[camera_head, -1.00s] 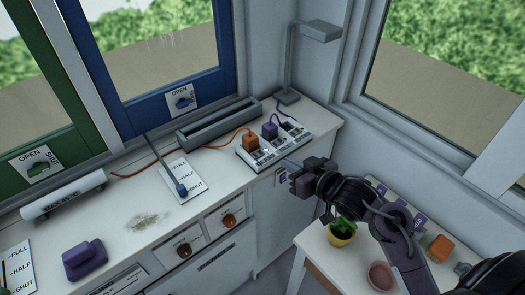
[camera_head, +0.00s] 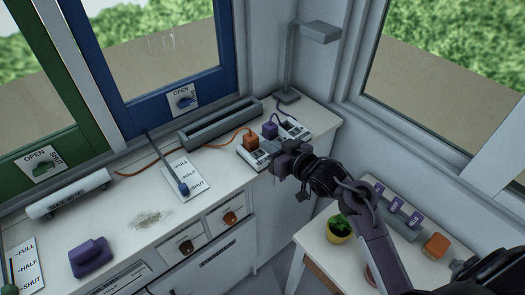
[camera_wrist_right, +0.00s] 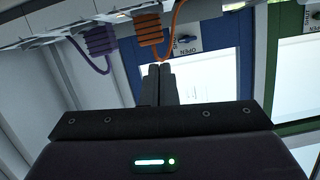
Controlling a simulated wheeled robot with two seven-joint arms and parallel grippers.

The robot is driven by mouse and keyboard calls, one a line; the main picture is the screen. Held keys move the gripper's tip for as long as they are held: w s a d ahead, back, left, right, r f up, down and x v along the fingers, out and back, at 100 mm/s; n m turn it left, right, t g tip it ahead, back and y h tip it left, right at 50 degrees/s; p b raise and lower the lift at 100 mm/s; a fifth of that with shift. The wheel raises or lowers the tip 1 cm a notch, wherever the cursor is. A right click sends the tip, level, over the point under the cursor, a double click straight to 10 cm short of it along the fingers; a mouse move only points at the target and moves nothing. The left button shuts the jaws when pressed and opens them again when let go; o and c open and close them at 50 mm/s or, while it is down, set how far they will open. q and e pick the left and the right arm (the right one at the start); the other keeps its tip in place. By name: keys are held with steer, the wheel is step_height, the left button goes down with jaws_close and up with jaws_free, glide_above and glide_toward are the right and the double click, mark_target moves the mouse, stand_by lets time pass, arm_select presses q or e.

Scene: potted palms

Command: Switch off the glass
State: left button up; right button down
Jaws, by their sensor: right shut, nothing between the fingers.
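A white power strip (camera_head: 252,157) lies on the counter near the window corner, with an orange plug (camera_head: 250,142) and a purple plug (camera_head: 270,130) in it. Both plugs also show in the right wrist view, the orange (camera_wrist_right: 150,30) and the purple (camera_wrist_right: 100,40). My right gripper (camera_head: 270,151) is shut and empty, with its tips at the front edge of the strip, covering its middle. In the right wrist view the closed fingers (camera_wrist_right: 160,72) point toward the orange cord. I cannot tell whether they touch a switch. Its labels are too small to read. My left gripper is not in view.
A grey desk lamp (camera_head: 318,33) stands behind the strip and a long grey trough (camera_head: 220,124) to its left. A blue-knobbed lever (camera_head: 183,188) is further left.

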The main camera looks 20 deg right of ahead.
mark_target(258, 154)
steer(key=shift+x, duration=1.05)
steer(key=shift+w+a+f+p, duration=0.15)
steer(key=shift+f+p, duration=0.15)
steer(key=shift+f, duration=0.3)
steer(key=shift+a+f+p, duration=0.1)
steer(key=shift+f+p, duration=0.2)
steer(key=shift+f, duration=1.1)
steer(key=shift+f, duration=0.1)
